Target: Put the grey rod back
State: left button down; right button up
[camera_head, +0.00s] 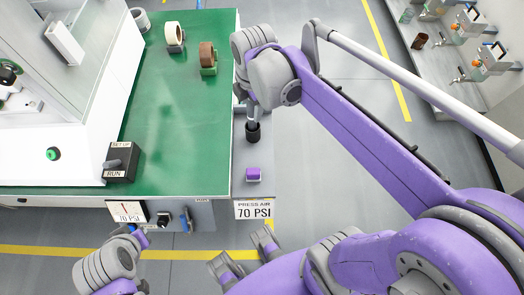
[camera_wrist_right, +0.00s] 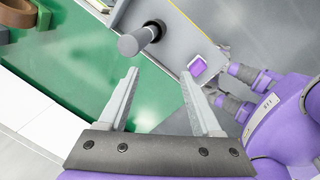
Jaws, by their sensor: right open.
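The grey rod (camera_wrist_right: 136,41) stands in a black round holder (camera_wrist_right: 157,27) on the grey ledge at the table's right side. In the head view, the rod (camera_head: 252,114) shows just below my right gripper (camera_head: 243,98). In the right wrist view, my right gripper (camera_wrist_right: 159,73) is open with nothing between its fingers. The rod's near end lies just beyond the left fingertip and seems apart from it. My left arm's end shows at the lower left of the head view, but its jaws cannot be made out.
The green table (camera_head: 185,110) bears a switch box (camera_head: 122,162) and a white press housing (camera_head: 50,120). Tape rolls (camera_head: 174,37) and (camera_head: 208,58) stand at the back. The table's middle is clear.

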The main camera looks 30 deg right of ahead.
jog(key=s+a+f+m+t, duration=0.35)
jog(key=s+f+m, duration=0.35)
jog(key=s+m, duration=0.8)
jog(key=w+r+m+p, duration=0.3)
jog(key=w+r+p, duration=0.1)
jog(key=shift+a, duration=0.25)
